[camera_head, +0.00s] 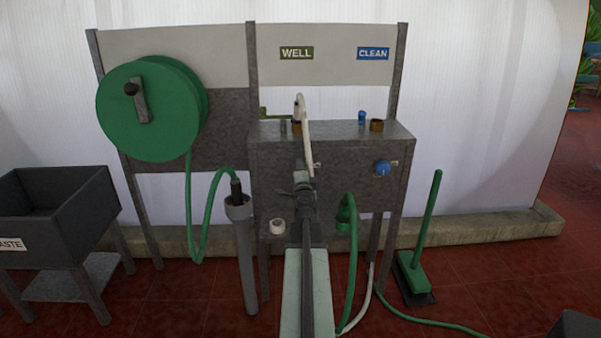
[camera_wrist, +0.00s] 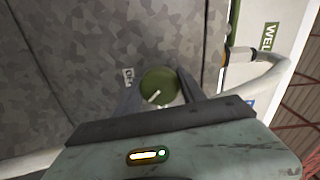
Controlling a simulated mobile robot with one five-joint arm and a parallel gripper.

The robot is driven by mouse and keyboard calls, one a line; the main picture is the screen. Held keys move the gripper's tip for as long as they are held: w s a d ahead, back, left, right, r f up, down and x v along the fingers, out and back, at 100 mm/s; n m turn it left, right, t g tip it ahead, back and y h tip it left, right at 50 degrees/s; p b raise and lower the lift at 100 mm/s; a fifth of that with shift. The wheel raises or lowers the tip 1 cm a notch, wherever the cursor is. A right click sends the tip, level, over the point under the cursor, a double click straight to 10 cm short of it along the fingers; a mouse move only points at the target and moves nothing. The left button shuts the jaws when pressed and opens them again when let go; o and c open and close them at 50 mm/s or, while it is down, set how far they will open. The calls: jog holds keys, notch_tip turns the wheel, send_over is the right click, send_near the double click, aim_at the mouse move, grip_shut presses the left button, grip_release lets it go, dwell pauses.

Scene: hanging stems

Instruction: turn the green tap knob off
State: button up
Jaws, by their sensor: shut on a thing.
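The green tap knob (camera_wrist: 158,85) shows in the wrist view as a round olive-green disc with a white pointer line, set on the grey panel. The line lies at a slant in that view. My gripper (camera_wrist: 160,95) has one finger on each side of the knob and is shut on it. A small white label (camera_wrist: 128,77) sits beside the knob, its text too small to read surely. In the head view my gripper (camera_head: 303,182) is at the front of the grey cabinet (camera_head: 345,155) and hides the knob.
A blue knob (camera_head: 383,168) is on the cabinet's right, under the CLEAN sign (camera_head: 373,54). The WELL sign (camera_head: 296,53) is above. A white hose (camera_head: 306,125) arches close over my gripper. A green hose reel (camera_head: 150,110) hangs left; a broom (camera_head: 420,260) stands right.

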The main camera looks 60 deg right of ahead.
jog(key=m, duration=0.4)
jog(key=shift+s+d+m, duration=0.1)
jog(key=shift+m, duration=2.3)
jog(key=o, duration=1.4)
jog(key=shift+c, duration=0.2)
